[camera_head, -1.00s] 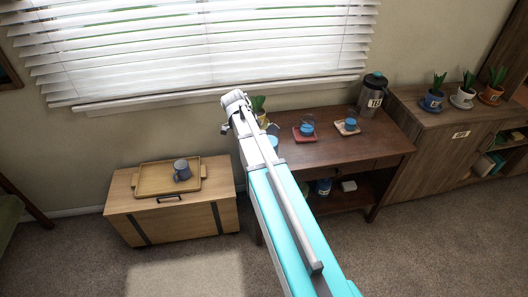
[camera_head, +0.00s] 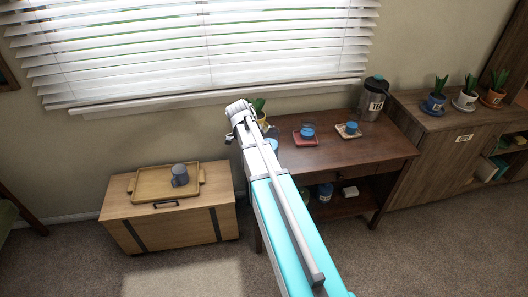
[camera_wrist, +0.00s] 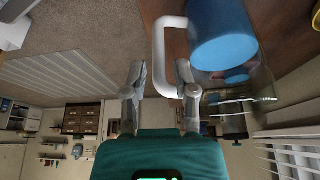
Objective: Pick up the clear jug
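The clear jug shows close up in the wrist view, with blue contents (camera_wrist: 222,38), see-through walls and a white handle (camera_wrist: 160,58). In the head view, a blue patch of what looks like the jug (camera_head: 272,144) shows beside my arm on the dark wooden desk (camera_head: 345,155); the rest is hidden. My gripper (camera_wrist: 160,78) is open in the wrist view. Its two fingers are apart, with part of the white handle between them. I cannot tell whether either finger touches the handle. The fingers are hidden in the head view.
Blue-filled glasses sit on a red coaster (camera_head: 305,140) and a pale coaster (camera_head: 348,132). A labelled dark-lidded flask (camera_head: 373,98) stands at the back right. A potted plant (camera_head: 258,106) is behind my arm. A wooden chest (camera_head: 172,226) with a tray and mug stands left.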

